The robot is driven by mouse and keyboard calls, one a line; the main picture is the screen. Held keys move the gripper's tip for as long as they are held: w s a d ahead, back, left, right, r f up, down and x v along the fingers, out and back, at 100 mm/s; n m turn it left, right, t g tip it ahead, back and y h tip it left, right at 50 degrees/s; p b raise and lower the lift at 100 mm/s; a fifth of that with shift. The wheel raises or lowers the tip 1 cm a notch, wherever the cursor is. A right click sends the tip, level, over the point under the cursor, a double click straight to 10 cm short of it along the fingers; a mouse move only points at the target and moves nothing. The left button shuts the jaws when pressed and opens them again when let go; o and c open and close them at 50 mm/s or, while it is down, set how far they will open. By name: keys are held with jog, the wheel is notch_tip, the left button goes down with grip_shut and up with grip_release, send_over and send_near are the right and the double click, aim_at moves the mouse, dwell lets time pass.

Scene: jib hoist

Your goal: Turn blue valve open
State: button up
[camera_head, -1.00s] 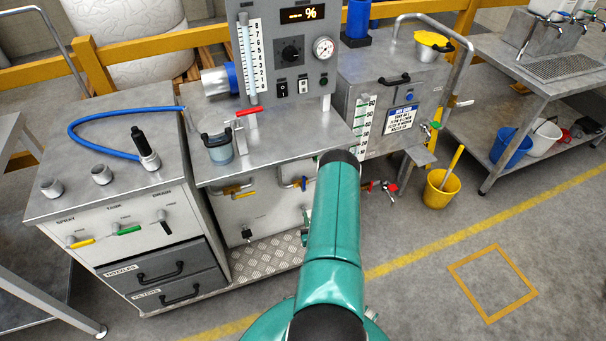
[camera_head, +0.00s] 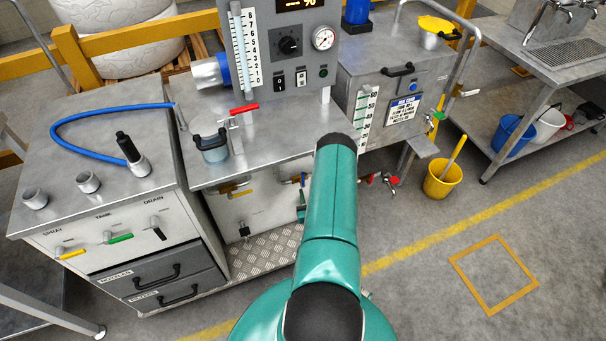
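A small blue handle (camera_head: 304,179), which looks like the blue valve's lever, shows on the pipework under the middle bench, just left of my teal arm. It is small and partly covered by my arm, so I cannot tell its exact angle. A red-handled valve (camera_head: 392,180) is to the right of my arm. My arm reaches forward toward the bench front. My gripper is hidden behind the arm link, and I cannot see it touching anything.
The middle bench (camera_head: 270,150) carries a red-levered valve (camera_head: 244,109) and a control panel (camera_head: 285,70). A drawer cabinet (camera_head: 150,262) with spray, tank and drain levers stands left. A yellow bucket (camera_head: 442,181) stands right. The floor (camera_head: 430,300) at front right is clear.

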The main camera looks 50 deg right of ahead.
aim_at(304, 176)
jog(key=x, duration=0.9)
jog(key=shift+w+d, duration=0.15)
jog(key=shift+w, duration=0.05)
grip_shut()
